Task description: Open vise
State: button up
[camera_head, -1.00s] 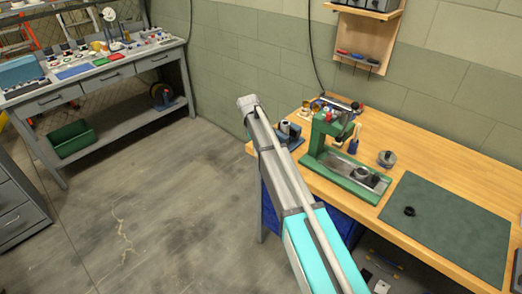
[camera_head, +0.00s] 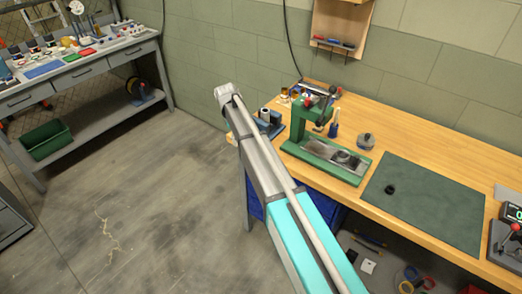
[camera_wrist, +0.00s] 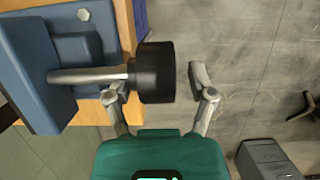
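The blue vise (camera_wrist: 30,75) fills the left of the wrist view, with a metal screw rod (camera_wrist: 90,75) ending in a black round knob (camera_wrist: 156,72). My gripper (camera_wrist: 157,84) is open, and the knob lies between its two fingers in that picture. The left finger appears close to the knob's left edge by the rod; the right finger stands clear of the knob, with a gap. I cannot tell whether either touches. In the head view the small blue vise (camera_head: 268,122) sits at the bench's left end, partly behind my arm; my gripper is hidden there.
On the wooden bench (camera_head: 420,148), a green press (camera_head: 328,155) stands just right of the vise. A green mat (camera_head: 430,205) with a black ring (camera_head: 390,189) lies further right. A grey workbench (camera_head: 100,70) stands far left. The floor (camera_head: 150,190) between is open.

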jog(key=shift+s+y, duration=0.1)
jog(key=shift+y, duration=0.2)
jog(key=shift+d+r+t+y+p, duration=0.15)
jog(key=shift+t+y+p, duration=0.3)
jog(key=shift+t+y, duration=0.4)
jog(key=t+y+b, duration=0.1)
jog(key=t+y, duration=0.2)
jog(key=shift+y, duration=0.35)
jog(key=shift+d+r+p, duration=0.1)
jog(key=shift+r+p, duration=0.6)
jog(key=shift+r, duration=0.1)
jog(key=p+v, duration=1.2)
jog(key=v, duration=0.1)
jog(key=s+d+f+m+g+h+b, duration=0.1)
jog(key=s+d+f+m+b, duration=0.3)
jog(key=s+d+f+b, duration=0.2)
jog(key=s+d+f+m+g+h+b, duration=0.1)
jog(key=s+d+f+m+b, duration=0.3)
jog(key=s+d, duration=0.6)
jog(key=shift+s+d+f+h+b, duration=0.25)
jog(key=shift+s+f+h+b, duration=0.15)
jog(key=shift+s+f+b, duration=0.85)
jog(key=shift+f+p, duration=0.3)
jog(key=shift+f, duration=0.05)
